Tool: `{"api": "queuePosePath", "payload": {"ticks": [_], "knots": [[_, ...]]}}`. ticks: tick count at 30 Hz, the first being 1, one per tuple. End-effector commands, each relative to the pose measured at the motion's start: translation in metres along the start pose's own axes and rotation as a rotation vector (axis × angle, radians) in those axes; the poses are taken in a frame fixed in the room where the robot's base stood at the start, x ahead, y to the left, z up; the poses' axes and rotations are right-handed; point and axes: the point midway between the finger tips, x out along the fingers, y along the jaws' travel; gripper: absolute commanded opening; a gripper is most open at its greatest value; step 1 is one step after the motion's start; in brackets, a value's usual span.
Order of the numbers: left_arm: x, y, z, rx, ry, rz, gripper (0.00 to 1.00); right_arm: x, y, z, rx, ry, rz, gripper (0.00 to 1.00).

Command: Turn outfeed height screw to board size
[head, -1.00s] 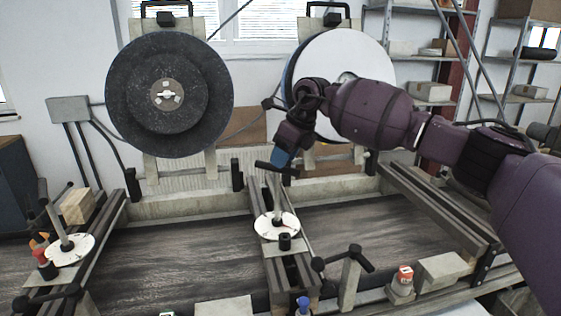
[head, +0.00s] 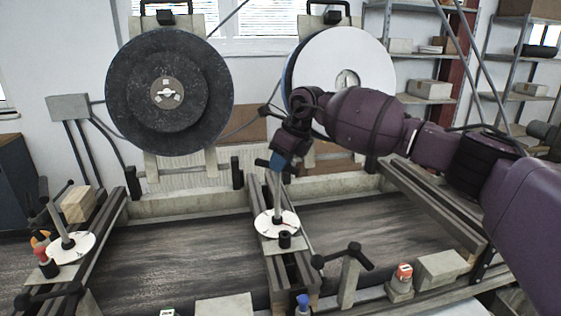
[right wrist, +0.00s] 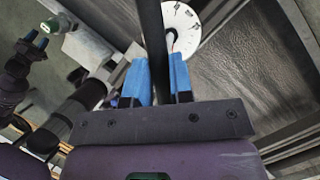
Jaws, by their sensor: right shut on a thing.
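The middle height screw has an upright grey shaft (head: 278,195) with a dark T-handle (head: 262,163) on top. A white round dial (head: 267,229) with a small red mark sits at its foot; the dial also shows in the right wrist view (right wrist: 184,22). My right gripper (head: 277,160) is at the top of the shaft, shut on the T-handle. In the right wrist view its blue fingertips (right wrist: 158,78) stand on both sides of a dark bar (right wrist: 152,32). A second screw with a white dial (head: 78,246) stands at the left. My left gripper is not in view.
A black disc (head: 130,97) and a white-faced disc (head: 362,75) stand behind the belt (head: 180,262). A crank handle (head: 352,255) and a grey block (head: 440,265) are at the front right. A wooden block (head: 78,204) is at the left.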

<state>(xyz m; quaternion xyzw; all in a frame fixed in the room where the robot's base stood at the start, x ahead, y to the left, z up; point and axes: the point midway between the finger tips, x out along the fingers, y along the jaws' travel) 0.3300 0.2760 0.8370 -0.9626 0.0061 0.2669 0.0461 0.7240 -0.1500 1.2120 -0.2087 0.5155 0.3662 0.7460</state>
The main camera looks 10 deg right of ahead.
Motion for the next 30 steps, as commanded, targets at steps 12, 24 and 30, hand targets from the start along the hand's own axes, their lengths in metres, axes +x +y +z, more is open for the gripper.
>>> {"api": "queuePosePath", "payload": {"ticks": [12,24,30], "knots": [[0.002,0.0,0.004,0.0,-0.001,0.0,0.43,-0.001,0.001,0.0,0.133,-0.01,-0.059,0.0],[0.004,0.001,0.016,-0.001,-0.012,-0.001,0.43,0.0,0.005,0.001,0.463,-0.036,-0.196,0.0],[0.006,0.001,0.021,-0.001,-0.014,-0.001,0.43,0.0,0.006,0.002,0.639,-0.049,-0.269,0.0]]}}
